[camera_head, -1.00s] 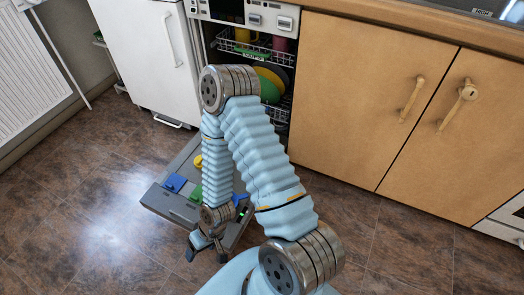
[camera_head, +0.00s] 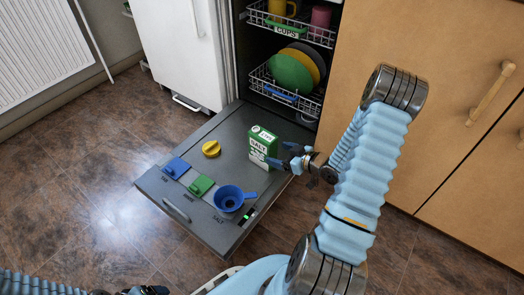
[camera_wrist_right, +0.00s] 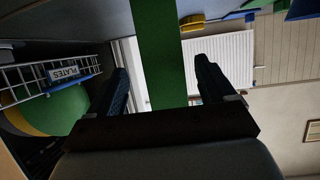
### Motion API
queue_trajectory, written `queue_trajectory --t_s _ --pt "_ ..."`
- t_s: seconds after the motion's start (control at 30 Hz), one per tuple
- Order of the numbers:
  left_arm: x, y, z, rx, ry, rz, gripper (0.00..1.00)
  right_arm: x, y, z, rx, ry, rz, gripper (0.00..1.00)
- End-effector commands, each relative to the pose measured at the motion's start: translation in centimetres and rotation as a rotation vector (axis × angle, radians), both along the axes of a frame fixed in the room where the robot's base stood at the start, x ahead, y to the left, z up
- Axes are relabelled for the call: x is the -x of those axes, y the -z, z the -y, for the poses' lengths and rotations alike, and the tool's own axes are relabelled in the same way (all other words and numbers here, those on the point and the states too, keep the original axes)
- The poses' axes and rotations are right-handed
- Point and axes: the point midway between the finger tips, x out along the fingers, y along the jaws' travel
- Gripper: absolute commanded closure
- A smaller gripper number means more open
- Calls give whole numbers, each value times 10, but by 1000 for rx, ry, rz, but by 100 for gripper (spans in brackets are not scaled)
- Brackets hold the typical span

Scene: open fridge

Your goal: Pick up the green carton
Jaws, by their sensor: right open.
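The green carton (camera_head: 262,147), with a white SALT label, stands upright on the open dishwasher door (camera_head: 225,150). My right gripper (camera_head: 281,155) is at the carton's right side, level with its lower half, jaws open. In the right wrist view the carton (camera_wrist_right: 158,50) shows as a green strip between the two fingers (camera_wrist_right: 162,85), with a gap on each side. How deep it lies between them is hard to tell. My left gripper (camera_head: 146,291) shows only as a dark part at the bottom edge of the head view.
On the door are a yellow cap (camera_head: 211,148), a blue lid (camera_head: 176,168), a green lid (camera_head: 201,186) and a blue funnel (camera_head: 229,198). Behind are racks with plates (camera_head: 291,73) and cups (camera_head: 320,17). Wooden cabinets (camera_head: 440,130) stand to the right.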

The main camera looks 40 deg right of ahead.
Motion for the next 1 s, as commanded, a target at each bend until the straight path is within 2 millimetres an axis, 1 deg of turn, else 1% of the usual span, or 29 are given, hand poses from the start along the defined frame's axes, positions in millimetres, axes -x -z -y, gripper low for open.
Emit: queue_trajectory --t_s 0.03,0.27,0.37,0.53,0.6,0.77,0.8,0.87,1.0 --pt "0 2 0 0 0 0 17 -7 4 -2 -1 -1 1 17" --pt "0 5 0 0 0 1 17 -21 10 -6 -1 0 0 17" --pt "0 10 0 0 -1 2 17 -32 17 -10 -1 -1 0 17" --pt "-1 15 0 -1 -2 3 17 -56 27 -16 1 -1 0 17" --pt "-1 15 0 -1 -2 3 17 -61 28 -17 0 0 -1 17" --pt "-1 14 0 -1 -2 3 17 -61 28 -17 0 1 -2 17" --pt "-1 14 0 -1 -2 3 17 -61 28 -17 0 1 -2 20" --pt "-1 14 0 -1 -2 3 17 -61 28 -17 0 1 -2 29" --pt "-1 14 0 -1 -2 3 17 -60 28 -17 0 1 -2 51"
